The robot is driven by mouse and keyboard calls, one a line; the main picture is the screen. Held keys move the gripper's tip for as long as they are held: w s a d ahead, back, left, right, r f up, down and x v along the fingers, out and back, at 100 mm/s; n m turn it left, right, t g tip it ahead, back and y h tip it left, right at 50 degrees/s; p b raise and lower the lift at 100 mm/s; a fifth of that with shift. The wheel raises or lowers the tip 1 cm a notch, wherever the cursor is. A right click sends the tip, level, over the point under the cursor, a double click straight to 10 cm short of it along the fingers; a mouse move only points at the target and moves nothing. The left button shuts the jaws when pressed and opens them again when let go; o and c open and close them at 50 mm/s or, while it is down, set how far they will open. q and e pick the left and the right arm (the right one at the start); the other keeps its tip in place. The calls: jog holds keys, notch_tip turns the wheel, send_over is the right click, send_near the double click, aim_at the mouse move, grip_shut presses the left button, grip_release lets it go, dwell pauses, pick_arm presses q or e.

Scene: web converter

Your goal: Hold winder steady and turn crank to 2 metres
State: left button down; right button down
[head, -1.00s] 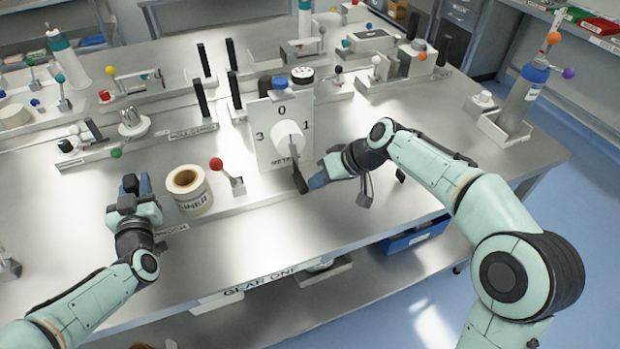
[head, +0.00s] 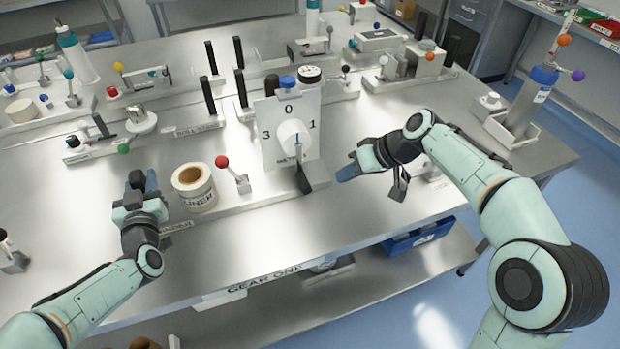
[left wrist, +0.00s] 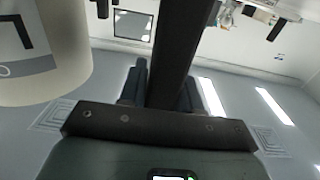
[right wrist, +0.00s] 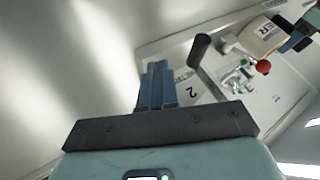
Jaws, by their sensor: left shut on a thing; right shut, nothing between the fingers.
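The winder has an upright white dial plate (head: 270,145) marked 0, 1 and 3 in the head view; its 2 shows in the right wrist view (right wrist: 191,93). The crank (head: 299,150) points down, its dark handle (head: 304,180) low in front of the plate. My left gripper (head: 142,184) is shut on a dark upright post (left wrist: 180,50) at the winder's left end, beside the paper roll (head: 200,197). My right gripper (head: 346,173) is shut and empty, to the right of the crank handle and apart from it.
A red-knobbed lever (head: 222,162) stands between the roll and the plate. Other bench devices with black posts (head: 241,90) and coloured knobs stand behind. The bench front (head: 250,245) is clear.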

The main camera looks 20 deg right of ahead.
pick_arm(q)
jog(key=shift+s+d+f, duration=0.1)
jog(key=shift+d+f, duration=0.1)
jog(key=shift+f, duration=0.4)
pick_arm(e)
jog(key=v, duration=0.6)
jog(key=shift+d, duration=0.35)
pick_arm(q)
jog(key=shift+r, duration=0.35)
pick_arm(e)
jog(key=shift+f, duration=0.15)
pick_arm(q)
jog(key=c, duration=0.7)
grip_release()
jog(key=shift+r, duration=0.15)
jog(key=shift+a+r, duration=0.1)
jog(key=s, duration=1.1)
jog(key=shift+s+a, duration=0.1)
jog(key=shift+s, duration=0.3)
